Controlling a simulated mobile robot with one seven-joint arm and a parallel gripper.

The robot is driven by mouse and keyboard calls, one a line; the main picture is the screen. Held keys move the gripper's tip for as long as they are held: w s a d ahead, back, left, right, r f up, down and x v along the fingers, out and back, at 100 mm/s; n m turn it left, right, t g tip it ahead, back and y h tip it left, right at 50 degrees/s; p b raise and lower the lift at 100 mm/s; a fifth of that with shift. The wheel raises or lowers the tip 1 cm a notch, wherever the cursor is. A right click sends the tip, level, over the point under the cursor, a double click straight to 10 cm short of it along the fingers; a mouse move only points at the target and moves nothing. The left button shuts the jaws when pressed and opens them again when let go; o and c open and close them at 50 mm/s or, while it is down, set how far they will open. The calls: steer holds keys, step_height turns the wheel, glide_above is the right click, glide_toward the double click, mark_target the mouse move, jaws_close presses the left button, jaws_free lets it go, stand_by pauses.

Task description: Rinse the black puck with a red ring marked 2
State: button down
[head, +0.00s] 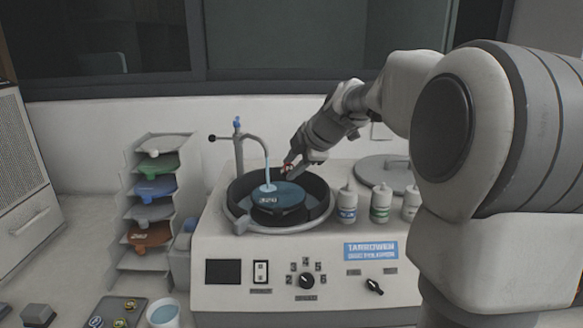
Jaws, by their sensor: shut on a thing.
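My gripper (290,167) is shut on a small dark puck (287,169) with a reddish edge, above the far right part of the polisher bowl. Its number is too small to read. The bowl (241,220) holds a dark disc marked 320 (285,212). A curved tap (252,138) on the left pours a blue stream of water (267,172) onto the disc. The puck is to the right of the stream and looks apart from it.
White bottles (347,205) stand right of the bowl, before a round grey lid (378,172). A rack of coloured discs (150,200) stands left. At front left are a dark tray with small pucks (112,314) and a cup of blue liquid (163,316).

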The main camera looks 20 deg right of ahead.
steer(key=shift+r+p, duration=0.15)
steer(key=shift+p, duration=0.35)
steer(key=shift+s+a+r+g+h+p, duration=0.2)
steer(key=shift+g+p, duration=0.55)
steer(key=shift+p, duration=1.3)
steer(key=shift+s+a+r+g+h+p, duration=0.2)
steer(key=shift+g+p, duration=0.5)
steer(key=shift+p, duration=1.35)
steer(key=shift+s+d+r+g+h+p, duration=0.1)
steer(key=shift+s+g+p, duration=0.45)
steer(key=shift+p, duration=1.5)
steer(key=shift+s+a+r+g+h+p, duration=0.2)
steer(key=shift+g+p, duration=0.75)
steer(key=shift+p, duration=1.05)
steer(key=shift+s+a+r+g+h+p, duration=0.15)
steer(key=shift+g+p, duration=0.8)
steer(key=shift+p, duration=1.05)
steer(key=shift+s+g+p, duration=0.1)
steer(key=shift+g+p, duration=0.2)
steer(key=shift+p, duration=0.15)
